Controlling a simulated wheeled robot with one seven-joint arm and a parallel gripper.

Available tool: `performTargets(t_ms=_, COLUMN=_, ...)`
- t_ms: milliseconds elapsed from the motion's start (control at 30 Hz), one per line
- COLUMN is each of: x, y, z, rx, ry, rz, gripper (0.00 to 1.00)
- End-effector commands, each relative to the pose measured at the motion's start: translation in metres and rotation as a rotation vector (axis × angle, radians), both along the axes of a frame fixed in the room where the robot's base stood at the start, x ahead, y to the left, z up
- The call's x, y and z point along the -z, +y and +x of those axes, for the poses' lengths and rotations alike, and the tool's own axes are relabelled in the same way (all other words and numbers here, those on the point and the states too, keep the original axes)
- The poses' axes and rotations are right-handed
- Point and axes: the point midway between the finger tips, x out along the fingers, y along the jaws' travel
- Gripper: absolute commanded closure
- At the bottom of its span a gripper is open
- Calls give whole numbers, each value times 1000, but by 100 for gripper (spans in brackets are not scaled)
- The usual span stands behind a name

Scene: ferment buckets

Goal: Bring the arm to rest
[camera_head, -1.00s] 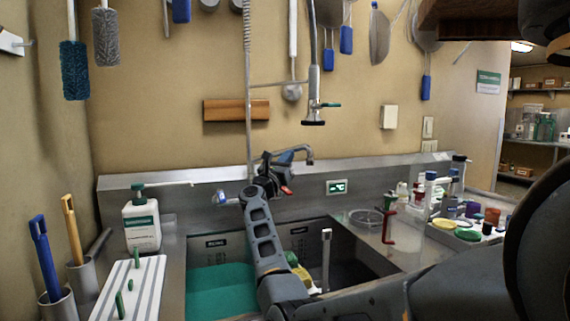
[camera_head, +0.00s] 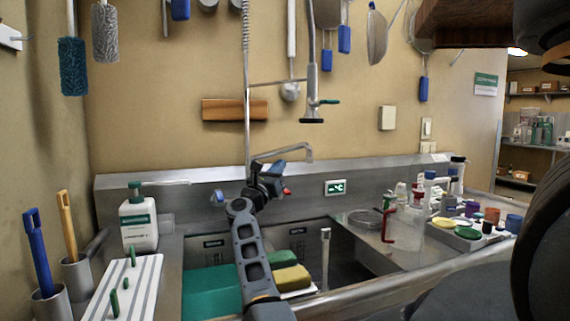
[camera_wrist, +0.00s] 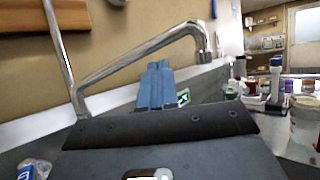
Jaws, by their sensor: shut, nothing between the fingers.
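My gripper (camera_head: 278,169) is above the back of the sink, in front of the faucet (camera_head: 310,153). It is shut and holds nothing. In the wrist view its blue fingers (camera_wrist: 156,88) are together, with the faucet's bent pipe (camera_wrist: 130,68) close behind and to the left. My arm rises from the lower middle of the head view, over the sink (camera_head: 345,262), and hides part of the basin.
A white bottle (camera_head: 139,220) and a striped rack (camera_head: 125,290) stand left. A clear pitcher (camera_head: 411,228) and a tray of colored caps (camera_head: 460,233) stand right.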

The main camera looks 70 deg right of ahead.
Motion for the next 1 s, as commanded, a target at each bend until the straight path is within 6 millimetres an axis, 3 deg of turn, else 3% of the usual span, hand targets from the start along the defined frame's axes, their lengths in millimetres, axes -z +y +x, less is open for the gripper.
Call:
performTargets(t_ms=133, x=6, y=13, z=4, rx=-2, ry=1, rz=-1, gripper=100)
performTargets(t_ms=467, x=5, y=16, z=4, rx=0, ry=2, rz=-1, gripper=100)
performTargets(t_ms=800, x=-46, y=16, z=4, rx=-2, ry=1, rz=-1, gripper=100)
performTargets(t_ms=1000, x=-66, y=16, z=4, rx=-2, ry=1, rz=-1, gripper=100)
